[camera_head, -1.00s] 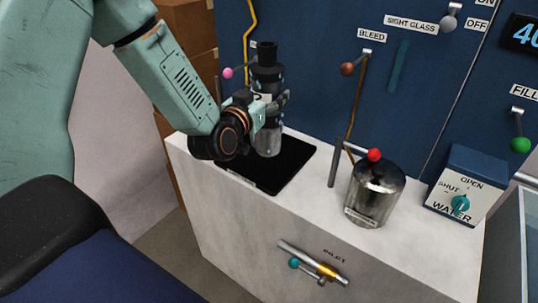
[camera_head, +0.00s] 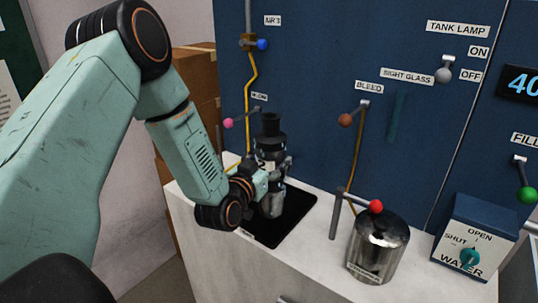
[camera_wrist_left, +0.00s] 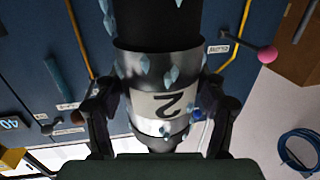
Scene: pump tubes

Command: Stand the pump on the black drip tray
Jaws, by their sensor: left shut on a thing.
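The pump (camera_head: 270,148) is a dark and silver upright cylinder with a white label, over the black drip tray (camera_head: 294,217) on the white counter. My left gripper (camera_head: 273,177) is shut on the pump's middle, from the left. The pump's base appears within the tray's outline; I cannot tell whether it touches the tray. In the left wrist view the pump (camera_wrist_left: 160,65) fills the middle between the two fingers, with a "2" on its label and pale blue flecks on its body. My right gripper is not in view.
A steel canister (camera_head: 378,250) and a red-knobbed lever (camera_head: 375,207) stand right of the tray. A water valve box (camera_head: 470,240) is farther right. A blue panel (camera_head: 320,60) with small levers rises behind. Cardboard boxes (camera_head: 197,95) are at the back left.

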